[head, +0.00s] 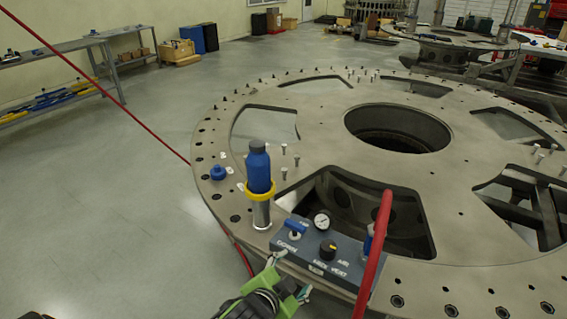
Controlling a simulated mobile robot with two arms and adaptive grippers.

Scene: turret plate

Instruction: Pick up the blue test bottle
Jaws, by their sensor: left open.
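The blue test bottle (258,169) stands upright on the near left part of the round metal turret plate (212,135). Its lower end sits in a yellow-collared metal holder (262,210). My left gripper (291,275) is in the lower middle, in front of the plate's near edge, below and slightly right of the bottle. Its green fingers are apart with nothing seen between them. It does not touch the bottle. My right gripper does not show.
A grey control panel (318,252) with a gauge and knobs stands right of the bottle. A red hose (374,250) rises beside it. A blue cap-like part (217,172) lies left of the bottle. Several bolts stick up from the plate, which has large cutouts.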

